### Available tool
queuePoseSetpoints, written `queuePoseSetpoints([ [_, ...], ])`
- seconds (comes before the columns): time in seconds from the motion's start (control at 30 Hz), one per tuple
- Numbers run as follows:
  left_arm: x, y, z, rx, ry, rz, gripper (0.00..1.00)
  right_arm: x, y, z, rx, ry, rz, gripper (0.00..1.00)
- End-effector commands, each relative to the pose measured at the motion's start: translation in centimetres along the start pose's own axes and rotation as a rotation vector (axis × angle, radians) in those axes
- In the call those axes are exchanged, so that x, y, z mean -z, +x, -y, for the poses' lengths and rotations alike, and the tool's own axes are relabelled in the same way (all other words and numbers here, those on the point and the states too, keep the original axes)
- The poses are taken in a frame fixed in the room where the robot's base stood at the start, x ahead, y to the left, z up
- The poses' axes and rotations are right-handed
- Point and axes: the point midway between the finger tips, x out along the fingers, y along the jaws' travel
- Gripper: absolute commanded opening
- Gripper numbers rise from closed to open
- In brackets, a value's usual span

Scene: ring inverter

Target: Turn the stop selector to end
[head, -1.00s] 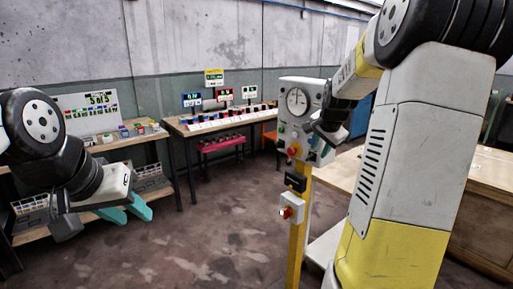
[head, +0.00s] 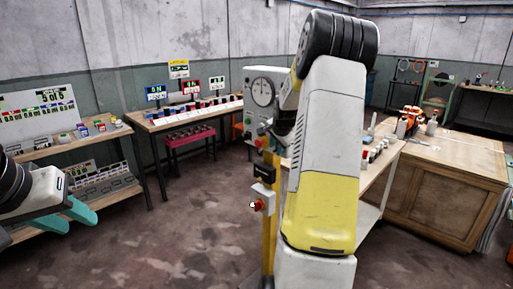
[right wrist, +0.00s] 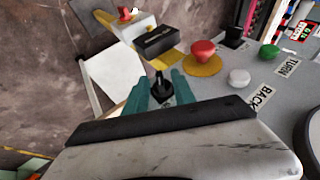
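The grey control panel (head: 262,93) with a round dial stands on a yellow post. In the right wrist view, a black selector knob (right wrist: 160,86) shows between the two teal fingers of my right gripper (right wrist: 159,92). The fingers are apart, one on each side of the knob, with a gap visible. I cannot tell whether they touch it, and its label is mostly hidden. In the head view my right arm hides this gripper. My left gripper (head: 70,215) is open and empty at the left edge, away from the panel.
Near the knob are a red button (right wrist: 203,50), a white button (right wrist: 239,77), a green button (right wrist: 269,52) and another black knob (right wrist: 234,37). A black box (head: 264,173) and a red-button box (head: 261,201) sit lower on the post. A wooden workbench (head: 440,185) stands right.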

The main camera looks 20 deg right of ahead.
Motion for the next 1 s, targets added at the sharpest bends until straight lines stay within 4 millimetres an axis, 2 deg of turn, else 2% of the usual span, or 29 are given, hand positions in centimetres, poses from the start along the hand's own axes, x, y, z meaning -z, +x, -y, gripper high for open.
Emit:
queuePoseSetpoints([
  [0.17,0.00,0.00,0.00,0.000,0.000,0.000,0.36,-0.01,-0.01,0.01,0.000,-0.001,0.000,0.29],
  [0.3,0.00,0.00,0.00,0.000,0.000,0.000,0.36,-0.03,-0.02,0.01,0.000,-0.001,0.000,0.01],
  [0.33,0.00,0.00,0.00,0.000,0.000,0.000,0.36,-0.03,-0.02,0.01,0.000,-0.001,0.000,0.00],
  [0.67,0.00,0.00,0.00,0.000,0.000,0.000,0.36,-0.11,-0.03,0.20,-0.026,-0.016,0.001,0.00],
  [1.0,0.00,0.00,0.00,0.000,0.000,0.000,0.36,-0.30,0.09,0.82,-0.214,-0.096,0.001,0.00],
])
